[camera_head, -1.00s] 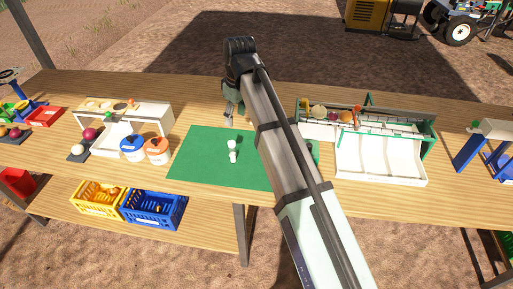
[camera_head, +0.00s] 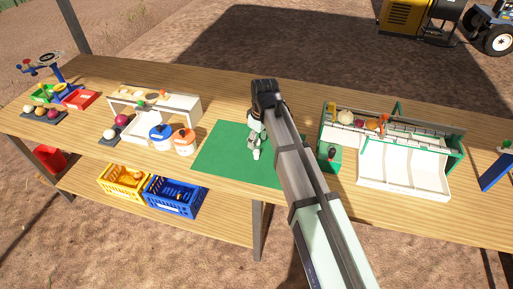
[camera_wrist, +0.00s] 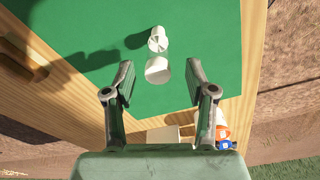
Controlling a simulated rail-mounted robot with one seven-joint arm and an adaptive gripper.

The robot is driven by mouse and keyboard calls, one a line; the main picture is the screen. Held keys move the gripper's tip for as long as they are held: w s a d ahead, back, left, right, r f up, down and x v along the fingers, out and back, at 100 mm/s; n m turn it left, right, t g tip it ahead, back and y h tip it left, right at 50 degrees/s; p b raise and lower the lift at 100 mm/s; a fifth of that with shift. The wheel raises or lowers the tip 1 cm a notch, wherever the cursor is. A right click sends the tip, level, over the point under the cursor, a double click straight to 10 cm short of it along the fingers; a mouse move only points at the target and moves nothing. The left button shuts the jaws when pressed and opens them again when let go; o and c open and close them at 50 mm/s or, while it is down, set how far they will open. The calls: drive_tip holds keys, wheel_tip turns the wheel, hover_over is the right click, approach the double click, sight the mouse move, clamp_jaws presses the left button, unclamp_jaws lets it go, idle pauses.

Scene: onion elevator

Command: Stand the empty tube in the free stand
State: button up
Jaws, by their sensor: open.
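My gripper (camera_wrist: 160,80) is open and empty, with its two fingers spread above the green mat. In the wrist view a short, plain white cylinder (camera_wrist: 158,70) shows between the fingertips. A second white piece (camera_wrist: 157,38), with a ribbed or slotted end, is just beyond it. I cannot tell for certain which is the empty tube and which is a stand, or whether the two touch. In the head view my gripper (camera_head: 256,132) is over the mat, and one white piece (camera_head: 256,154) shows just below it. The other is hidden there.
The green mat (camera_head: 220,160) is mostly clear left of my gripper. Two white tubs with blue (camera_head: 161,138) and orange (camera_head: 184,142) stand left of it. A small green box (camera_head: 329,157) and a white tray (camera_head: 400,175) are to the right. Crates sit on the lower shelf.

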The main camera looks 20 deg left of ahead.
sight(256, 147)
drive_tip(key=shift+w+a+f+p, duration=0.15)
drive_tip(key=shift+f+p, duration=0.15)
drive_tip(key=shift+f, duration=0.55)
drive_tip(key=shift+a+f+p, duration=0.1)
drive_tip(key=shift+f+p, duration=0.25)
drive_tip(key=shift+f, duration=0.55)
drive_tip(key=shift+w+a+f+p, duration=0.15)
drive_tip(key=shift+f+p, duration=0.15)
drive_tip(key=shift+f, duration=0.55)
clamp_jaws()
